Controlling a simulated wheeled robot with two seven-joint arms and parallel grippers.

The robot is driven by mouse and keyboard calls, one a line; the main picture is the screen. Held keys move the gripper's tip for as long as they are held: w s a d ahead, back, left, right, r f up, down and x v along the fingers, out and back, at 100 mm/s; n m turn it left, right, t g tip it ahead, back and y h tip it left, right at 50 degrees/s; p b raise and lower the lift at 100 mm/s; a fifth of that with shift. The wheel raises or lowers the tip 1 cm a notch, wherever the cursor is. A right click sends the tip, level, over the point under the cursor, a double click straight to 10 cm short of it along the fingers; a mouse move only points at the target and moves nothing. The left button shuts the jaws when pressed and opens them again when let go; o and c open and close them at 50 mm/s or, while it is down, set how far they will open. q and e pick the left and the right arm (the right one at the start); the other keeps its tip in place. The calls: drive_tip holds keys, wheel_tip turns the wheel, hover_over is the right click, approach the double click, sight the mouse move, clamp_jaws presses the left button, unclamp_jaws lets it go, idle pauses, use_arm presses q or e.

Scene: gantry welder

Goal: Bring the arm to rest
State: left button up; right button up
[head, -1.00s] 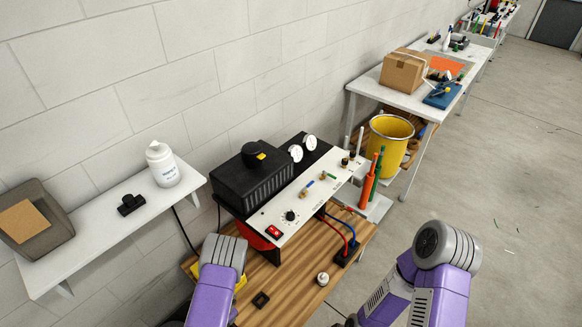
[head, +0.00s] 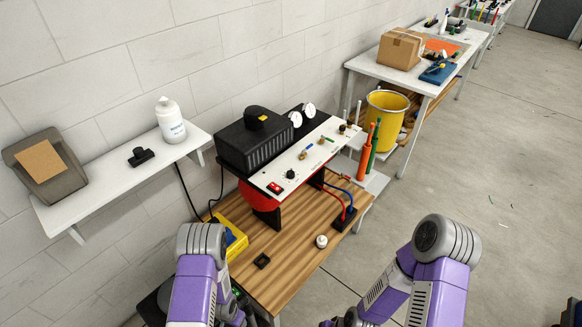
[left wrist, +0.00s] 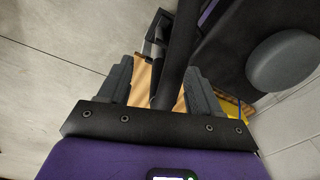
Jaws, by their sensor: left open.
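My left arm (head: 195,285) comes in at the bottom left of the head view, over the near left end of the wooden bench; its gripper cannot be made out there. In the left wrist view my left gripper (left wrist: 158,70) is open. Its two dark fingers stand apart. A dark bar runs up through the gap between them, and a wood-coloured surface shows behind; I cannot tell whether the bar touches a finger. My right arm (head: 430,280) is bent at the lower right of the head view, over the floor beside the bench. My right gripper is out of view.
The bench (head: 290,255) carries the welder control box (head: 300,160), a yellow item (head: 236,240) and a small white knob (head: 321,241). A wall shelf (head: 120,190) holds a white bottle (head: 170,120). A yellow bin (head: 385,120) stands behind.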

use_arm(q)
drive_tip(key=s+d+f+n+h+b, duration=0.4)
drive_tip(key=s+d+n+b, duration=0.3)
drive_tip(key=b, duration=0.7)
drive_tip(key=s+d, duration=0.2)
drive_tip(key=d, duration=0.1)
drive_tip(key=shift+f+b, duration=0.4)
